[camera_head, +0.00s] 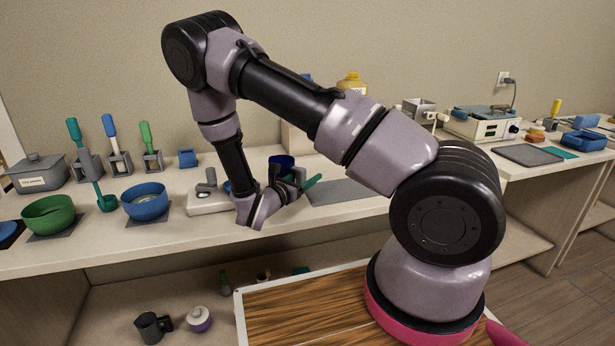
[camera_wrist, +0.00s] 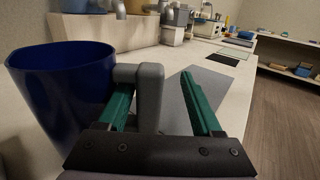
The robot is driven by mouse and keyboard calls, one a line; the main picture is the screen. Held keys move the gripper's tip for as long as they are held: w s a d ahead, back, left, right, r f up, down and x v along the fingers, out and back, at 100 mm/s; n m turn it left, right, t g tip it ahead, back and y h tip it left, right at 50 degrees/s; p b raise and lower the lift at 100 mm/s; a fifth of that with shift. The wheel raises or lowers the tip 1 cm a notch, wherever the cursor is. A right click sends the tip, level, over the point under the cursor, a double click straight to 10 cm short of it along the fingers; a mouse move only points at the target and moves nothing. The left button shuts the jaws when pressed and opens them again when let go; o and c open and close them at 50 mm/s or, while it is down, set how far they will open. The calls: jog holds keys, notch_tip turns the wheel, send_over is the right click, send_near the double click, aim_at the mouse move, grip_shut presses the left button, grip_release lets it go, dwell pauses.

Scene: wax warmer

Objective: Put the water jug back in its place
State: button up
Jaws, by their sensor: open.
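A dark blue jug (camera_wrist: 62,95) with a thick grey handle (camera_wrist: 150,95) stands at the left of the wrist view, apparently upright. In the head view only part of the blue jug (camera_head: 281,162) shows, behind my wrist on the counter. My gripper (camera_wrist: 156,75) is open, with its green fingers apart. The handle shows between the fingers; the left finger appears to run through the gap between jug and handle. I cannot tell whether either finger touches. My gripper (camera_head: 306,181) is small and partly covered in the head view.
A grey mat (camera_head: 345,191) lies right of the jug on the counter. A white scale-like device (camera_head: 207,203), blue bowl (camera_head: 146,203) and green bowl (camera_head: 48,214) stand to the left. A dark pitcher (camera_head: 150,327) sits on the lower shelf. A white warmer (camera_head: 482,124) stands at right.

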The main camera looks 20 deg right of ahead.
jog(key=shift+v, duration=3.7)
jog(key=v, duration=1)
jog(key=shift+s+a, duration=0.2)
jog(key=shift+a, duration=0.1)
jog(key=s+d+r+m+g+y, duration=0.2)
jog(key=d+r+m+g+y, duration=0.1)
jog(key=d+r+m+g, duration=0.4)
jog(key=s+d+r+m+g+y, duration=0.25)
jog(key=d+r+m+g, duration=0.25)
jog(key=r+m, duration=0.3)
jog(key=s+d+r+m+t+y, duration=0.1)
jog(key=s+r+m+t+y, duration=0.3)
jog(key=r+m, duration=0.3)
jog(key=s+d+r+m+t+y, duration=0.1)
jog(key=s+r+m+t+y, duration=0.3)
jog(key=r, duration=0.8)
jog(key=s+m+y, duration=0.1)
jog(key=m+y, duration=0.1)
jog(key=m, duration=0.1)
jog(key=shift+s+d+r+m+y, duration=0.15)
jog(key=shift+d+r+m+y, duration=0.15)
jog(key=shift+r+y, duration=0.05)
